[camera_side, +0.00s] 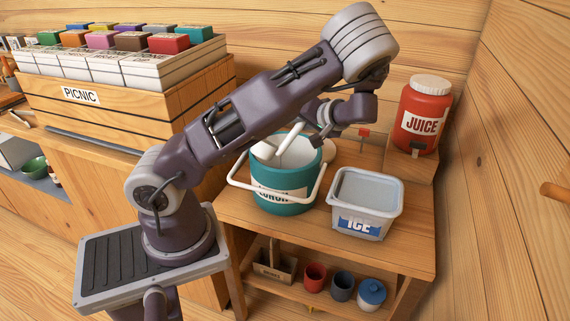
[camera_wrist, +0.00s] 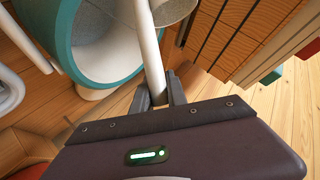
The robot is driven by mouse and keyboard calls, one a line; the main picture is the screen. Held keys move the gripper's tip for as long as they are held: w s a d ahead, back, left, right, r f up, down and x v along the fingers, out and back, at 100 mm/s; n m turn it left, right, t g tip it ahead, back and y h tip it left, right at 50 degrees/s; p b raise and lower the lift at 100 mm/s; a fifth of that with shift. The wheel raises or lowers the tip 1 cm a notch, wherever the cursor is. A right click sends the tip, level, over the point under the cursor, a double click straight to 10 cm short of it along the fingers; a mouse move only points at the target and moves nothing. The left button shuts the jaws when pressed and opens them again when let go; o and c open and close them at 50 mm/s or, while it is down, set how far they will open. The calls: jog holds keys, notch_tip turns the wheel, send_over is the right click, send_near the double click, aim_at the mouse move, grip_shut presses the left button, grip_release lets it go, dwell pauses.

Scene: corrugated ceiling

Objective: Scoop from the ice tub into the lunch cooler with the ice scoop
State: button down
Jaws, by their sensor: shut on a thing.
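The lunch cooler (camera_side: 285,198) is a teal bucket with a white inside and a white bail handle, standing on the wooden counter. Its teal rim also fills the upper left of the wrist view (camera_wrist: 62,38). The ice tub (camera_side: 362,222), white with a blue ICE label, stands to its right with a pale, level surface inside. My gripper (camera_side: 308,128) is above the cooler's right side. In the wrist view its dark fingers (camera_wrist: 160,92) are shut on the white handle of the ice scoop (camera_wrist: 148,45). The scoop (camera_side: 290,142) slants down into the cooler's mouth; its load cannot be made out.
A red juice dispenser (camera_side: 424,118) stands on a wooden block at the back right. A PICNIC crate (camera_side: 130,105) with several coloured-lid boxes is at the left. The shelf below holds a small caddy (camera_side: 273,265), two cups and a blue-lidded jar (camera_side: 371,293).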

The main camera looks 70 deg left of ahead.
jog(key=shift+w+a+f+m+g+p, duration=0.1)
jog(key=shift+w+f+m+g+p, duration=0.3)
jog(key=shift+p, duration=0.4)
jog(key=shift+w+a+f+m+g, duration=0.15)
jog(key=shift+w+f+m+g, duration=0.4)
jog(key=shift+w+g, duration=0.15)
dwell(1.2)
jog(key=shift+w+a+f+m+g+h, duration=0.15)
jog(key=shift+f+m+g, duration=0.1)
jog(key=shift+f, duration=0.4)
jog(key=shift+w+d+f+m+g+h, duration=0.15)
jog(key=shift+f+m+g, duration=0.1)
jog(key=shift+f, duration=0.4)
jog(key=shift+w+a+f+m+g, duration=0.15)
jog(key=shift+f+m+g, duration=0.35)
jog(key=shift+f, duration=0.1)
dwell(0.9)
